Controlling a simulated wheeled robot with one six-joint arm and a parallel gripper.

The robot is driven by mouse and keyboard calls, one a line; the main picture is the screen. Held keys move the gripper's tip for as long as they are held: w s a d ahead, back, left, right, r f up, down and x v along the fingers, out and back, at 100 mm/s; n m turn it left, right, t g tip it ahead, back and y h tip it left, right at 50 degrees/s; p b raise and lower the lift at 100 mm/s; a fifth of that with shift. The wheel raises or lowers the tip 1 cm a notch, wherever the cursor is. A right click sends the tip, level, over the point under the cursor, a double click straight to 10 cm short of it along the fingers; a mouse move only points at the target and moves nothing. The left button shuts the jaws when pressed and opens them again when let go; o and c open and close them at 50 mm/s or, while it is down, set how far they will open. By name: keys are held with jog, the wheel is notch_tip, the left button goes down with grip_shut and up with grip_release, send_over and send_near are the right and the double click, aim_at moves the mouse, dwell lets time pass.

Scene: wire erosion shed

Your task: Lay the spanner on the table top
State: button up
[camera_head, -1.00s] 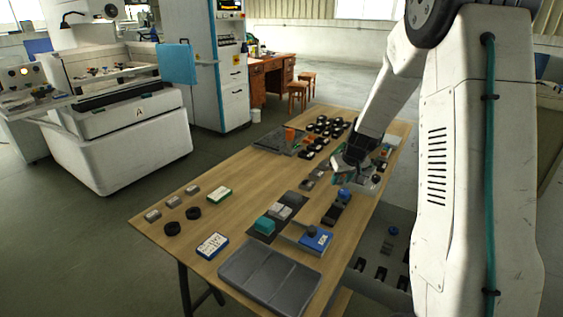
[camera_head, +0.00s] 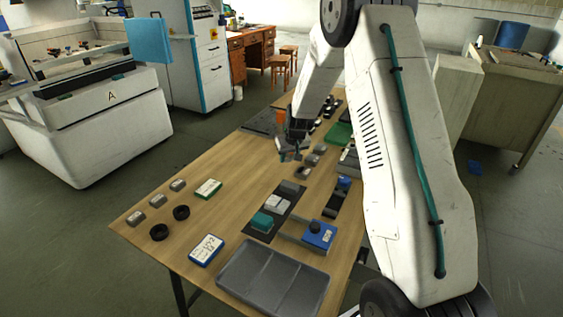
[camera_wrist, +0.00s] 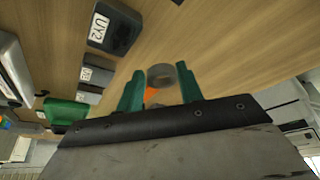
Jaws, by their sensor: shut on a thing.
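My gripper (camera_head: 290,152) is over the wooden table top (camera_head: 215,160), towards its far half. In the wrist view its two green fingers (camera_wrist: 158,88) are shut on the spanner (camera_wrist: 161,75). A grey, ring-like end of the spanner and a bit of orange show between the fingers; the rest is hidden. Bare wood lies behind it in that view. I cannot tell how high the spanner is above the wood, and it is too small to make out clearly in the head view.
Dark blocks, one labelled UY2 (camera_wrist: 115,25), lie beside the gripper. A grey tray (camera_head: 270,280), a blue box (camera_head: 319,235), a teal block (camera_head: 262,221) and two black rings (camera_head: 170,222) are on the nearer table. Bare wood lies left of the gripper.

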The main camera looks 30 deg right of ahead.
aim_at(280, 167)
jog(key=w+a, duration=0.2)
jog(key=shift+w+f, duration=0.1)
jog(key=shift+w, duration=0.25)
jog(key=shift+w+f, duration=0.1)
jog(key=shift+f, duration=1.65)
jog(key=shift+f, duration=0.1)
jog(key=o, duration=1.1)
jog(key=shift+o, duration=0.2)
